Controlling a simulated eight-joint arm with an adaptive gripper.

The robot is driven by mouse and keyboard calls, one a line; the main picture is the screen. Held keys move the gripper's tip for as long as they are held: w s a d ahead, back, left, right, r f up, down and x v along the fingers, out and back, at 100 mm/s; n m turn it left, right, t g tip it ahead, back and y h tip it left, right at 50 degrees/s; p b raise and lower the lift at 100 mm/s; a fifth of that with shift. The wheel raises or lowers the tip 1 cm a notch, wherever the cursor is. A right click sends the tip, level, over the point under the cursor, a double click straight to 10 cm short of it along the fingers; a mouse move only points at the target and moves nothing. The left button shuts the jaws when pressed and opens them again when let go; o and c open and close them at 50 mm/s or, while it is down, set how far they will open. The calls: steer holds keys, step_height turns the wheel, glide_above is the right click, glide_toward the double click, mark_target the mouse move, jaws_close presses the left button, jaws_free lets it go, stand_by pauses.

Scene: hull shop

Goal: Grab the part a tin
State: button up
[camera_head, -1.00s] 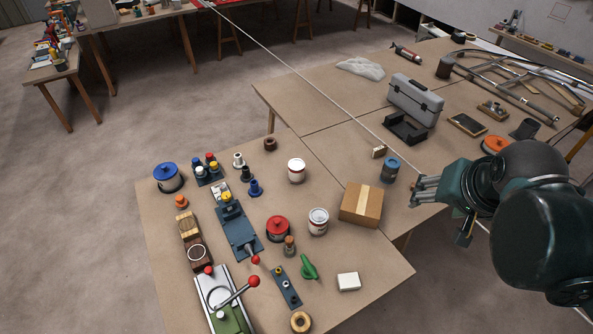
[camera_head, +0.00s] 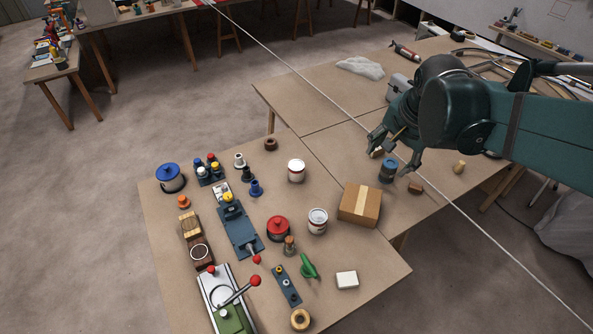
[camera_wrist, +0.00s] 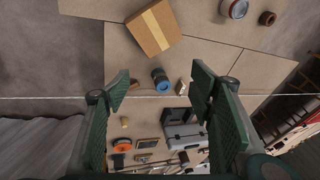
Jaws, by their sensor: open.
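I cannot read a "part a" label on any tin. My gripper (camera_head: 394,152) is open and empty, close to this tin in the head view. In the wrist view the tin appears between the spread fingers, beyond them. Two white tins with reddish labels stand on the front table, one farther back (camera_head: 297,171) and one nearer (camera_head: 317,222).
The cardboard box (camera_head: 360,204) stands left of the blue-grey tin. A small brown block (camera_head: 415,187) and a pale wooden piece (camera_head: 459,168) lie to its right. A grey toolbox (camera_wrist: 184,138) shows in the wrist view.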

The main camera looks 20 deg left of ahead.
steer(key=w+a+f+m+g+p, duration=0.1)
steer(key=w+a+f+m, duration=0.15)
steer(key=w+a, duration=0.45)
steer(key=m+g+h+p, duration=0.1)
steer(key=m+g+p, duration=0.25)
steer(key=m, duration=0.25)
glide_above(296, 165)
steer(key=shift+t, duration=0.35)
step_height(296, 165, down, 16)
steer(key=shift+w+d+r+p, duration=0.1)
steer(key=shift+r+p, duration=0.05)
steer(key=shift+p, duration=0.15)
steer(key=shift+a+f, duration=0.3)
steer(key=shift+f, duration=1.3)
steer(key=shift+d+f+b, duration=0.2)
steer(key=shift+f+b, duration=0.25)
steer(key=shift+f, duration=2.15)
